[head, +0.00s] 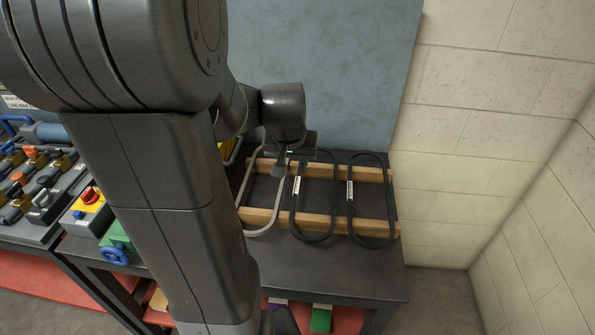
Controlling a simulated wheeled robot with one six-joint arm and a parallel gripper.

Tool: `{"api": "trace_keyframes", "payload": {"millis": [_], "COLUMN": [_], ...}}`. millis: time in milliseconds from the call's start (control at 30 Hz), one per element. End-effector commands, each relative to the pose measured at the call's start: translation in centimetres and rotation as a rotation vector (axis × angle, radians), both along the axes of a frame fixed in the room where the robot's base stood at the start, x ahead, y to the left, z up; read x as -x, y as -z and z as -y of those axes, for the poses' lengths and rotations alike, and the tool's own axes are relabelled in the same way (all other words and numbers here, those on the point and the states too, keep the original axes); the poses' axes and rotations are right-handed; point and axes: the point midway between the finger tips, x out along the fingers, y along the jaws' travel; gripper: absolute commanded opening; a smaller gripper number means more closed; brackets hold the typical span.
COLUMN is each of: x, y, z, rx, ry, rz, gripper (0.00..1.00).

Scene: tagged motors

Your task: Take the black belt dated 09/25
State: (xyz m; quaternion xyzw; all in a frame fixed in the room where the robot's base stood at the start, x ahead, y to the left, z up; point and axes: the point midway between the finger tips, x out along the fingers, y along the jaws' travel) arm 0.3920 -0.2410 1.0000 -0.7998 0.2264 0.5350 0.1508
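Two black belts lie as long loops across a wooden rack (268,217) in the head view. The middle black belt (333,205) and the right black belt (388,205) each carry a small white label, too small to read. A light grey belt (244,189) lies left of them. My gripper (291,170) is over the far part of the rack, by the grey belt and the middle black belt. It hides part of both. I cannot tell whether it touches a belt or whether its fingers are open.
The rack stands on a dark table (350,275), whose front part is bare. A blue-grey panel (330,70) rises behind it, and a block wall (450,150) is at the right. Valves and switches (40,180) crowd a bench at the left. My arm hides much of the left middle.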

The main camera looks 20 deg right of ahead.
Motion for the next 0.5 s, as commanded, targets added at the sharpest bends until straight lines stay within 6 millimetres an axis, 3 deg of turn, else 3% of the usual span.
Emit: {"api": "trace_keyframes", "payload": {"millis": [500], "x": [-2.4], "y": [6.8], "z": [1.4], "rx": [-0.002], "ry": [0.0], "rz": [-0.003], "gripper": [0.37]}}
